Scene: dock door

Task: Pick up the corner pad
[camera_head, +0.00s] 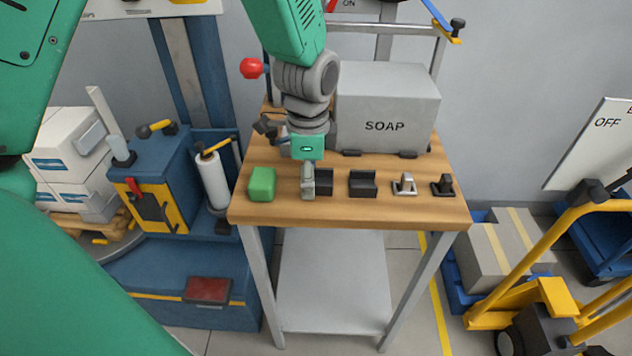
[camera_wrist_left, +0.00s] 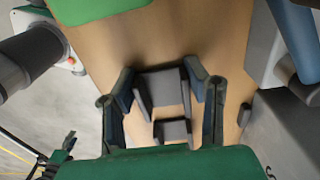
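A dark, angled piece, which looks like the corner pad (camera_head: 325,182), lies on the wooden table near its front edge. A similar black piece (camera_head: 362,184) lies just to its right. My left gripper (camera_head: 308,186) points down at the table beside the first piece and partly covers it. In the left wrist view its two fingers (camera_wrist_left: 163,78) are apart, one on each side of a dark angled piece (camera_wrist_left: 162,87). Narrow gaps seem to show, so contact is not clear. A smaller dark part (camera_wrist_left: 172,130) lies nearer the palm. My right gripper is in neither view.
A green block (camera_head: 262,184) is left of the gripper. A silver clamp (camera_head: 404,185) and a black clamp (camera_head: 442,186) are to the right. A grey SOAP box (camera_head: 388,105) stands behind. The table (camera_head: 350,213) has a narrow clear front strip.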

